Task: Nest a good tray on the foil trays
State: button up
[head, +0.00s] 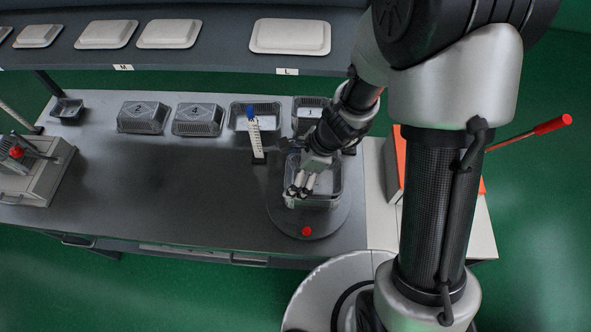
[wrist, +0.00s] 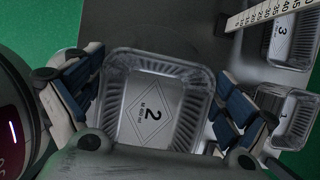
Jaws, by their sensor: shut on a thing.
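My gripper (head: 301,188) is over the round grey plate at the right of the bench, with its fingers down at a foil tray (head: 330,188). In the wrist view my gripper (wrist: 157,108) is shut on this tray (wrist: 160,58), one finger at its left wall and one at its right. The tray is upright, and its empty floor shows a diamond mark with a 2 and an M. My fingers hide parts of both side walls. I cannot tell whether it is nested in another tray below or held above the plate.
Two upside-down foil trays (head: 143,117) (head: 198,120), an upright tray (head: 243,122) and another tray (head: 309,106) line the back. A white ruler post (head: 255,140) stands close left of the round plate (head: 280,215). The bench's middle is clear. Lidded packs (head: 290,37) lie on the shelf.

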jog(key=shift+f+b, duration=0.75)
jog(key=shift+f, duration=0.05)
jog(key=shift+r+p, duration=0.3)
jog(key=shift+r, duration=0.05)
dwell(0.3)
jog(key=o, duration=0.3)
jog(key=shift+o, duration=0.2)
jog(key=shift+r, duration=0.1)
jog(key=v, duration=1.1)
jog(key=shift+d+r, duration=0.25)
jog(key=shift+r, duration=0.1)
